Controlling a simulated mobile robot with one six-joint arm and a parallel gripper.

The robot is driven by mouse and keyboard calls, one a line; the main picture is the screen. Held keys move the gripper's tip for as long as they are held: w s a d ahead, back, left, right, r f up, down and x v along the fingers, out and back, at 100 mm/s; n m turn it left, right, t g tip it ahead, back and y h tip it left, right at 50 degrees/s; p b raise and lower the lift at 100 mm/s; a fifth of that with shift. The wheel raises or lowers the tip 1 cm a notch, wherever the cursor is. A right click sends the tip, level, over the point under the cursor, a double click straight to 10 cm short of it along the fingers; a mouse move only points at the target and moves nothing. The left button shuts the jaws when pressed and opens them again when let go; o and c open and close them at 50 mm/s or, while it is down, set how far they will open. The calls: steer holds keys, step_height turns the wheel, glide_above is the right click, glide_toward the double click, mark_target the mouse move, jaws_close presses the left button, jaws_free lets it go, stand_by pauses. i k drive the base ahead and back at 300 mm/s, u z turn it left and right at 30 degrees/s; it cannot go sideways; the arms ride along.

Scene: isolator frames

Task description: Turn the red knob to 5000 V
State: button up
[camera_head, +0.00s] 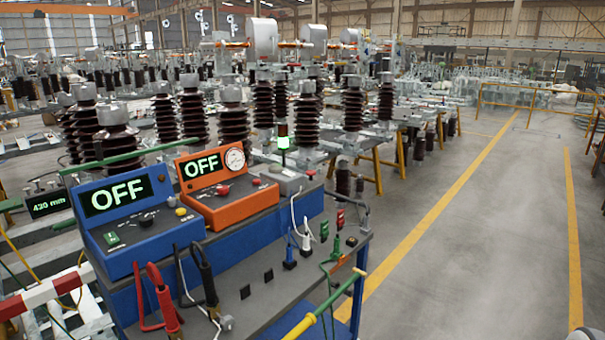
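An orange instrument box (235,208) stands on the cart, left of the middle of the head view. Its display (203,167) reads OFF in pale green. A round dial gauge (235,159) sits at its upper right. The red knob (223,190) is on its sloping top panel, below the display. The knob's pointing direction is too small to tell, and no 5000 V reading shows. My gripper is not in view, and nothing touches the knob.
A blue box (155,250), also reading OFF, stands left of the orange one. Red and black leads (164,305) rise in front. A grey box (284,179) with a lit green lamp (283,142) stands behind right. Insulators fill the background. The floor (470,240) at right is clear.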

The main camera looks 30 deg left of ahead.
mark_target(222, 190)
steer(key=u, duration=0.55)
steer(key=i, duration=1.25)
steer(key=u, duration=1.2)
steer(key=i, duration=0.6)
steer(key=u, duration=0.25)
steer(key=k, duration=0.9)
steer(key=u, duration=0.2)
steer(key=i, duration=0.9)
steer(key=z, duration=0.05)
